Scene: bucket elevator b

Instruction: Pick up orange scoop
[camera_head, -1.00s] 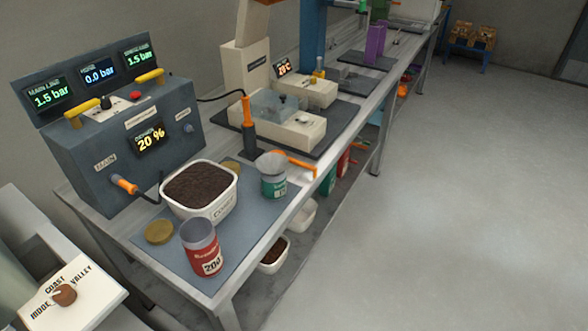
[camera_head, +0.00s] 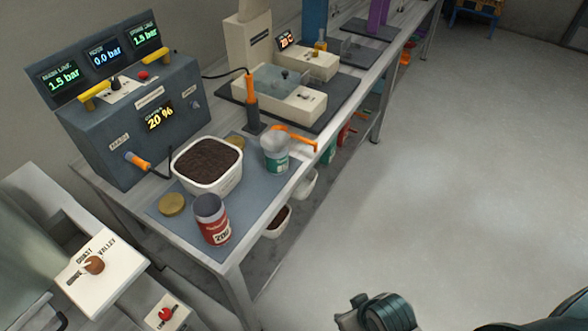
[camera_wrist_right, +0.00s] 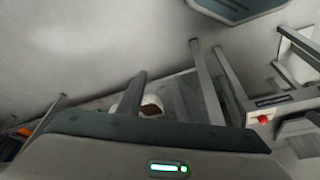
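An orange handle (camera_head: 294,136), which looks like the scoop's, sticks out to the right from behind a grey and green can (camera_head: 276,156) at the bench's front edge. A part of my right arm (camera_head: 380,314) shows at the bottom of the head view, far from the bench items. In the right wrist view my own housing with a lit green bar fills the bottom, and no fingertips can be made out. My left gripper is not in view.
A white tub of dark grounds (camera_head: 236,180) and a red can (camera_head: 211,222) stand on the grey mat beside a gauge box (camera_head: 130,140). An orange-handled tool (camera_head: 250,90) stands upright behind. The floor (camera_head: 430,170) on the right is clear.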

